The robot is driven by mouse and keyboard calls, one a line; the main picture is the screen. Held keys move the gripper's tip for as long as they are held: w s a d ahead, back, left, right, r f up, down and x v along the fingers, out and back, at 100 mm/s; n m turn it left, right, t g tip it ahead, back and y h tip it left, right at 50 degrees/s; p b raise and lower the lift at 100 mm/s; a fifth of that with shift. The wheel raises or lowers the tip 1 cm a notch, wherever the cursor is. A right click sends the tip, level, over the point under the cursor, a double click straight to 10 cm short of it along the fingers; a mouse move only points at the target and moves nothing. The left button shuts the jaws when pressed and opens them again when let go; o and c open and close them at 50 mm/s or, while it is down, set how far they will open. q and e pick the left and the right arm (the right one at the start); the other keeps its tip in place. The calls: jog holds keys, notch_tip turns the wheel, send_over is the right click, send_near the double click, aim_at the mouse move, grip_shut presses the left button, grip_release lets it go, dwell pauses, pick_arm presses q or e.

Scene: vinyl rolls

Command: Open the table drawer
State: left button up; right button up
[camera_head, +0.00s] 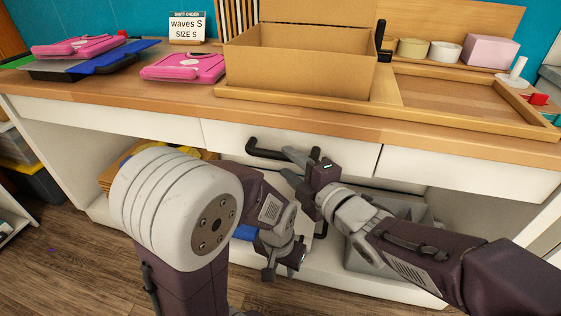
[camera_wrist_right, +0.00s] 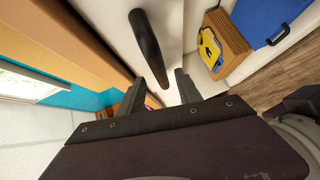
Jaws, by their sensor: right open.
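The middle white drawer front (camera_head: 345,150) sits under the table top and looks flush with the panels beside it. Its dark bar handle (camera_head: 262,150) shows left of my right gripper in the head view. My right gripper (camera_head: 286,163) is open, its fingers pointing left at the handle. In the right wrist view the handle (camera_wrist_right: 148,45) runs down to between the tips of the open right gripper (camera_wrist_right: 160,80); no contact can be made out. My left gripper (camera_head: 290,250) is low in front of the cabinet; its fingers are not clear.
The wooden table top (camera_head: 180,92) bears an open cardboard box (camera_head: 300,62), pink packs (camera_head: 183,67) and a wooden tray (camera_head: 450,98). A grey bin (camera_head: 365,260) stands on the shelf below. Wood floor (camera_head: 55,265) is free at the lower left.

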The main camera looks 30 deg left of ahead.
aim_at(284, 159)
jog(key=x, duration=0.4)
jog(key=shift+w+a+b, duration=0.25)
jog(key=shift+a+b, duration=0.05)
jog(key=shift+b, duration=0.1)
grip_shut()
jog(key=shift+f, duration=0.1)
dwell(0.9)
